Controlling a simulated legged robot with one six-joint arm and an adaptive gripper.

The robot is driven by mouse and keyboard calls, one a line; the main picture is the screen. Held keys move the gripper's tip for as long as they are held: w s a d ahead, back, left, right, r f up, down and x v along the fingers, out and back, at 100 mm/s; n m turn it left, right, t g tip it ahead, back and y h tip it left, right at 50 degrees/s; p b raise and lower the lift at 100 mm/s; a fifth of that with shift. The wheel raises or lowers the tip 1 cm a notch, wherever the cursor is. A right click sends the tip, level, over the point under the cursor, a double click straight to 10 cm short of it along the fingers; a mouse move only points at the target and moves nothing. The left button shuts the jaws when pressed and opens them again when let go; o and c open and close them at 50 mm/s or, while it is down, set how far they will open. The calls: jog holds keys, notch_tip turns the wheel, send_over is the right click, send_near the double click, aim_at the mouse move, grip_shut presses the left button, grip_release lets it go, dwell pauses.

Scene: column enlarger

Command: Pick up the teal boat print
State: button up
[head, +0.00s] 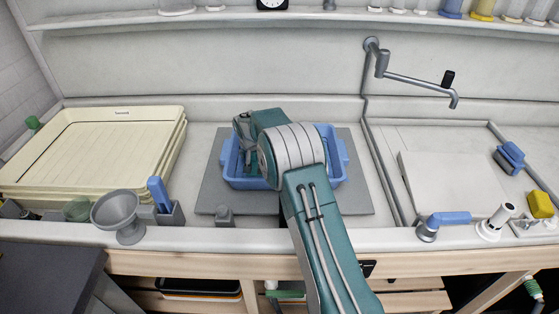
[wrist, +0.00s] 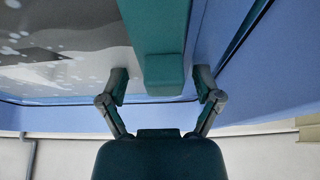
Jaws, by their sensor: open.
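What looks like the teal boat print (wrist: 152,25) shows in the wrist view as a teal strip ending in a raised teal block. A grey picture-like surface (wrist: 70,60) with pale spots and a dark shape lies to its left; I cannot tell if it is part of it. My gripper (wrist: 161,88) is open, one finger on each side of the block, with a gap at both sides. In the head view my gripper (head: 246,135) is over the blue tray (head: 334,172), and my arm hides most of the tray's inside.
The blue tray stands on a grey mat (head: 215,190). Stacked cream trays (head: 178,130) are at left, with a grey funnel (head: 117,212) and a holder with a blue tool (head: 159,193) in front. A sink with a faucet (head: 410,80) is at right.

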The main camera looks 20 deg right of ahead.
jog(key=shift+a, duration=0.25)
grip_shut()
jog(key=shift+a, duration=0.1)
jog(key=shift+d+r, duration=0.2)
notch_tip(320, 180, up, 10)
jog(key=shift+a+r, duration=0.1)
jog(key=shift+r, duration=0.05)
dwell(4.1)
